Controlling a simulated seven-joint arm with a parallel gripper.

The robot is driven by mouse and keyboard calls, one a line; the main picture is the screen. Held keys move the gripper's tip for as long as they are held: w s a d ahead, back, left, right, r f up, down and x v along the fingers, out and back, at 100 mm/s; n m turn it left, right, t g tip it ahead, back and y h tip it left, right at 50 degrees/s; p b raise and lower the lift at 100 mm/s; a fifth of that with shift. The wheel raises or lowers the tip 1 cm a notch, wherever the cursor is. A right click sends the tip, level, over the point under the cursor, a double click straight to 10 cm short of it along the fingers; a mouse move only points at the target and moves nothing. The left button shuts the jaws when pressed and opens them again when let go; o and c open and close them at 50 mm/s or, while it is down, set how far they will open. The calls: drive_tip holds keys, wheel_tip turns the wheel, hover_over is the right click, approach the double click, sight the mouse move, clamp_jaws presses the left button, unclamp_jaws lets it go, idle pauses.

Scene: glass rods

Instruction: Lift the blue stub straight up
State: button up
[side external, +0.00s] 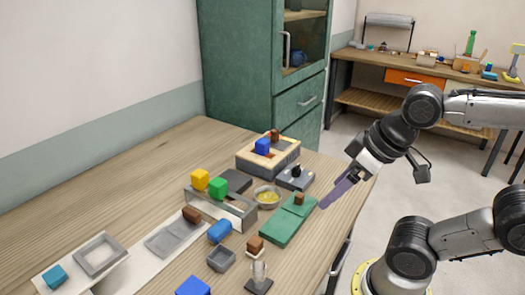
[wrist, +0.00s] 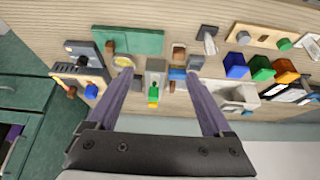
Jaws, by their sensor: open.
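A short blue rounded piece (side external: 220,231), which looks most like the blue stub, lies beside the long grey tray (side external: 240,218) in the side view. In the wrist view it is the small blue patch (wrist: 178,74), partly hidden near the right finger. My gripper (side external: 326,203) is open and empty, high over the table's right edge and well to the right of the blue piece. In the wrist view the two purple fingers (wrist: 158,74) are spread wide, with nothing between them at the tips.
A wooden box (side external: 282,160) holds another blue block (side external: 262,146). A green board (side external: 281,228), a small grey tray (side external: 222,258) and a glass piece (side external: 259,272) are nearby. The table's back left is clear.

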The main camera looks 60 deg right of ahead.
idle(0.3)
drive_tip(key=c, duration=0.3)
